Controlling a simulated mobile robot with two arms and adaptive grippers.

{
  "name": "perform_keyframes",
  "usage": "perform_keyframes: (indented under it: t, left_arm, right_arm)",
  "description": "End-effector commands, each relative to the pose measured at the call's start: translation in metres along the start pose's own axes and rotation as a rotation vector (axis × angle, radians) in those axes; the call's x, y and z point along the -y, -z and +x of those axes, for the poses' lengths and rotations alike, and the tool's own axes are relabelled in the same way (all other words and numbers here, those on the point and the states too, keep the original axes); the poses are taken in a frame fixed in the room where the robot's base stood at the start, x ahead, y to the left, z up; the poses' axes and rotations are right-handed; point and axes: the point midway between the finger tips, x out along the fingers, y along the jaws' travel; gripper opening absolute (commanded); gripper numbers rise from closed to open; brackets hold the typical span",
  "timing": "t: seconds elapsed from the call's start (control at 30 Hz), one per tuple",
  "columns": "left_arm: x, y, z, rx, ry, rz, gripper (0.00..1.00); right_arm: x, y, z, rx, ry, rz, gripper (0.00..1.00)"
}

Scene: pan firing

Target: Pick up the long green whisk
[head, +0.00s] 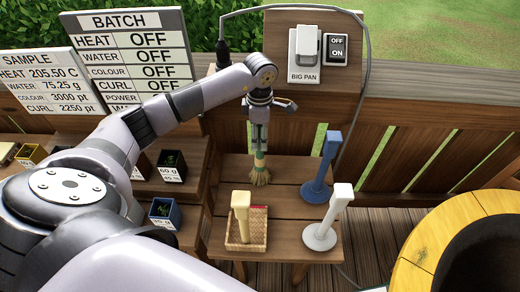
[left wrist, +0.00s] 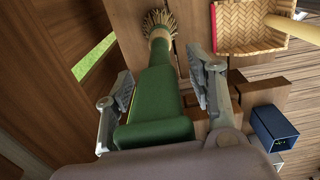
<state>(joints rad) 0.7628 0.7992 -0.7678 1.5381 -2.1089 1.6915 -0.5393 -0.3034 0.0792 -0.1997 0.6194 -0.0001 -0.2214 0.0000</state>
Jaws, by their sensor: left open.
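The long green whisk (head: 260,177) stands upright on the small wooden table, straw bristles down, with its upper part hidden by my gripper in the head view. In the left wrist view the whisk (left wrist: 155,95) shows a thick green handle, a pale neck and splayed bristles at the top. My left gripper (head: 260,140) points down over the whisk. In the left wrist view the left gripper (left wrist: 163,85) is open, one finger on each side of the handle, with a gap visible on both sides. My right gripper is not in view.
A woven basket (head: 232,240) with a pale-handled tool, a blue stand (head: 321,178) and a white stand (head: 327,222) share the table (head: 290,168). A post with a BIG PAN switch (head: 304,55) rises behind. Small dark boxes (head: 165,212) sit to the left. A yellow-rimmed pan (head: 430,240) is at right.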

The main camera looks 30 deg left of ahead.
Motion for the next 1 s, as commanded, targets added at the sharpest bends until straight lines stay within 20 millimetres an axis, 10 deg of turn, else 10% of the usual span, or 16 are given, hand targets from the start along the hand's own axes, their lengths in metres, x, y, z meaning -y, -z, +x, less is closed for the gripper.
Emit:
perform_keyframes:
  t: [1.0]
  left_arm:
    - [-0.0002, 0.0001, -0.0007, 0.000, 0.000, -0.001, 0.00]
  right_arm:
    - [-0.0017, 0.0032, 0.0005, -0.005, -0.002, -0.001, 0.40]
